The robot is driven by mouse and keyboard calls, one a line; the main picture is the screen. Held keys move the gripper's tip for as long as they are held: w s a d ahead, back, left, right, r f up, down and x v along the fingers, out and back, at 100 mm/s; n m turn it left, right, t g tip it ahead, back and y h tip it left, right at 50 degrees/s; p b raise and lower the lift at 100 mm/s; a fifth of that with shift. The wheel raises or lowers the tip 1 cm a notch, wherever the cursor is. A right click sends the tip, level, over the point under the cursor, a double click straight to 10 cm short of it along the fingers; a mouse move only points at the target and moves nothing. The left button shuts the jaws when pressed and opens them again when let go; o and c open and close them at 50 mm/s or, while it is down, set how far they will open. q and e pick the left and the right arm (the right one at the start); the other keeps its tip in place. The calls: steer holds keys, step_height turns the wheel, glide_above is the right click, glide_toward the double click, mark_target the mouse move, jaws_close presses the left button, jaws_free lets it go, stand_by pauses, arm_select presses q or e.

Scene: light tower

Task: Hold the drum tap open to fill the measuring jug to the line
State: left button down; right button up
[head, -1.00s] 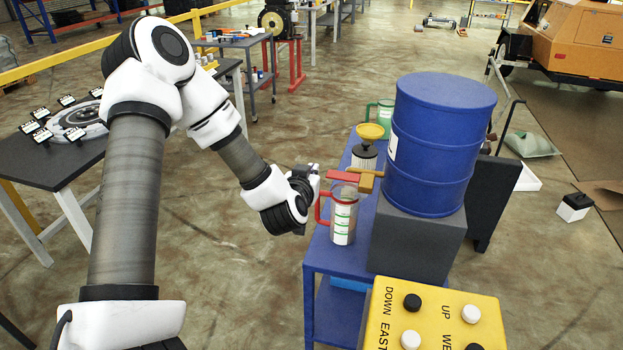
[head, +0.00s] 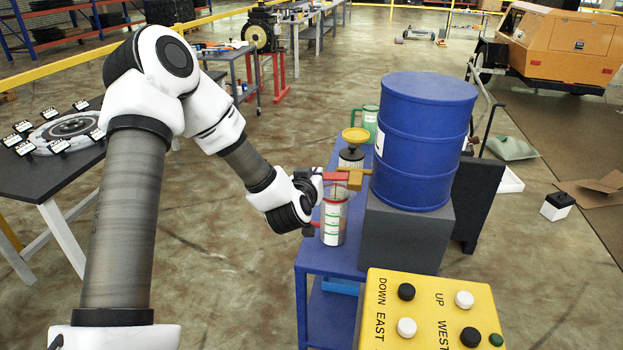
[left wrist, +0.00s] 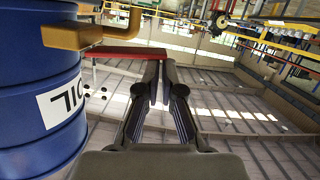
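The clear measuring jug (head: 333,222) with green marks stands upright below the tap. Its liquid level cannot be made out. My left gripper (head: 317,184) is at the lever's free end and partly hides the jug's red handle. In the left wrist view its fingers (left wrist: 162,75) are nearly together, with the lever's end at the tips; contact is unclear. My right gripper is out of view.
The jug and drum block (head: 405,235) stand on a blue cart (head: 318,262). A yellow funnel (head: 355,135) and a green jug (head: 370,118) are behind. A yellow button box (head: 430,300) is in front. Open floor lies left of the cart.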

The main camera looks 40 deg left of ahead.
arm_select(q)
steer(key=f+n+b, duration=0.1)
steer(key=f+n+h+b, duration=0.1)
steer(key=b, duration=0.1)
steer(key=shift+s+a+f+t, duration=0.1)
steer(key=shift+s+a+t, duration=0.1)
steer(key=shift+t, duration=0.1)
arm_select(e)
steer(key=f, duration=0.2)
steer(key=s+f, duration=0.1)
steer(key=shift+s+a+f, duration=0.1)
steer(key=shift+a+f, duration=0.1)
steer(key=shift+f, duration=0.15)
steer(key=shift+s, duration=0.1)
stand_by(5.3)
